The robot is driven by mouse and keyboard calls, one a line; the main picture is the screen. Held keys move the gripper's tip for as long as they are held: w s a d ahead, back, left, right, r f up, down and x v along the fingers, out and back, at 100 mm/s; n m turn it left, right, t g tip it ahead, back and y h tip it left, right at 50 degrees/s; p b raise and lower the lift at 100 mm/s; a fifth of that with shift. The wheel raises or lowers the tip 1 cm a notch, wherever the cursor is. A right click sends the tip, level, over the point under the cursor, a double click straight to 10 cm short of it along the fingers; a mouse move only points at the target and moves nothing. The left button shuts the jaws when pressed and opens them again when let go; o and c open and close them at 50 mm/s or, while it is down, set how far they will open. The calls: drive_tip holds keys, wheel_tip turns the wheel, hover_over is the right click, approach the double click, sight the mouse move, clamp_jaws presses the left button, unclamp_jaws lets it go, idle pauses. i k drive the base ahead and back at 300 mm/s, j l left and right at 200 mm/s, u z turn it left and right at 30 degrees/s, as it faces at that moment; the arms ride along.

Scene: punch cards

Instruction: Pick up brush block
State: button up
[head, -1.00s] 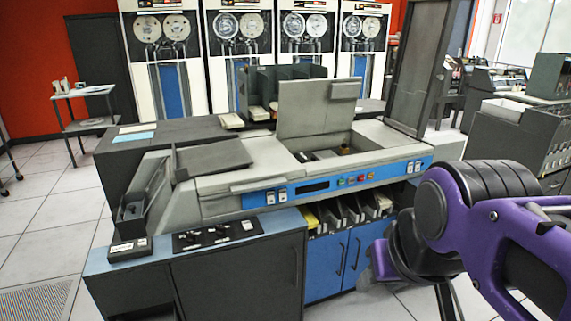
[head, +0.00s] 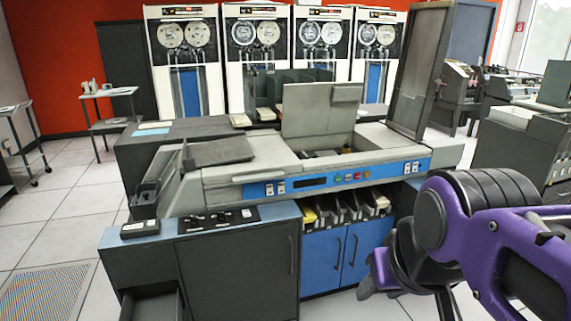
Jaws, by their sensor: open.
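I cannot single out the brush block for certain. The grey machine (head: 245,182) stands ahead with its lid (head: 318,113) raised. In the open bay under the lid lie small dark parts and a small brownish piece (head: 346,150), too small to name. A black panel (head: 218,219) with small pieces on it and a small dark box (head: 138,229) with a light label sit on the blue-topped cabinet in front. My gripper (head: 375,277) shows partly at the lower right, open and apart from the machine; my arm hides much of it.
The low cabinet (head: 240,275) and blue doors (head: 325,262) block the front below the machine. A drawer (head: 155,304) stands open at lower left. A small side table (head: 110,92) stands at back left. Tape units line the back. Floor is clear at left.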

sight(302, 156)
drive_tip(key=i+l+u, duration=0.25)
drive_tip(key=i+l, duration=0.3)
drive_tip(key=i+l+u, duration=0.25)
drive_tip(key=i+l, duration=0.4)
drive_tip(key=i, duration=0.05)
